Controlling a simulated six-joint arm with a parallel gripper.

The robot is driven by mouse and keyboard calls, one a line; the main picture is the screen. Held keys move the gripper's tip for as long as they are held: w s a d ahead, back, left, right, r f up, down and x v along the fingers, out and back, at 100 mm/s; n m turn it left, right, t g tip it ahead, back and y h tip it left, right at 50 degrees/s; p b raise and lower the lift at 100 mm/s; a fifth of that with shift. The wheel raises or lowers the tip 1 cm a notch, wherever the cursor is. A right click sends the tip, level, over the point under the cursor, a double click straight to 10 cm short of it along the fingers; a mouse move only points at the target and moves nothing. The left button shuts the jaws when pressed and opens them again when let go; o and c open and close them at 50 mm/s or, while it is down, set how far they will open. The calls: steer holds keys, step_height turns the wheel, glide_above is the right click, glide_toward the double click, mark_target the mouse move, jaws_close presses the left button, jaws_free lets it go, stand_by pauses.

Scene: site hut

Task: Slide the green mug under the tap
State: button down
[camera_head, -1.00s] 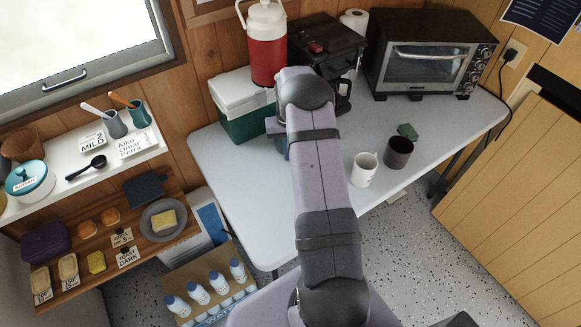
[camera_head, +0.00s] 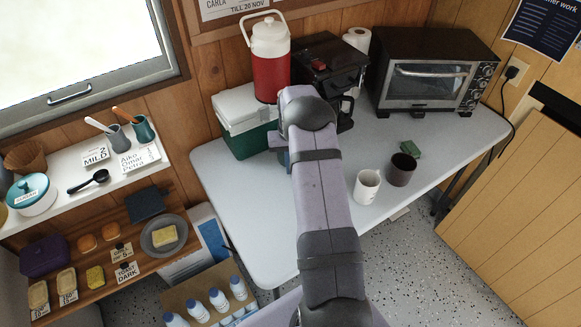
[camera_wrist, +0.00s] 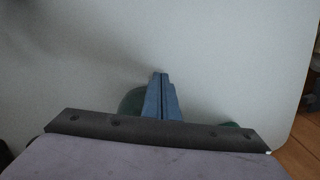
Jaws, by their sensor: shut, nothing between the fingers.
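My gripper (camera_wrist: 160,76) is shut and empty, its blue fingers pointing over the white table in the wrist view. A round green thing (camera_wrist: 131,102), perhaps the green mug, shows just left of the fingers, mostly hidden behind them and the wrist. A green sliver (camera_wrist: 232,124) shows to their right; I cannot tell whether it is the same thing. No green mug shows on the table in the head view, where my arm covers the middle. The red jug (camera_head: 270,72) with a white lid stands on the green cool box (camera_head: 262,141). Its tap is not visible.
A white mug (camera_head: 367,187) and a dark mug (camera_head: 401,171) stand right of my arm, near a green sponge (camera_head: 411,149). A coffee maker (camera_head: 325,70) and a toaster oven (camera_head: 425,75) stand behind. The table's left front (camera_head: 235,215) is bare.

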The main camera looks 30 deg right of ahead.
steer(key=shift+s+a+r, duration=0.15)
steer(key=shift+s+a, duration=0.05)
steer(key=shift+s, duration=0.25)
steer(key=shift+s+a+p, duration=0.2)
steer(key=shift+s+p, duration=0.1)
steer(key=shift+s, duration=0.2)
steer(key=shift+s+a+p, duration=0.2)
steer(key=shift+s+p, duration=0.1)
steer(key=shift+s, duration=0.15)
step_height(320, 180, up, 10)
steer(key=b, duration=0.2)
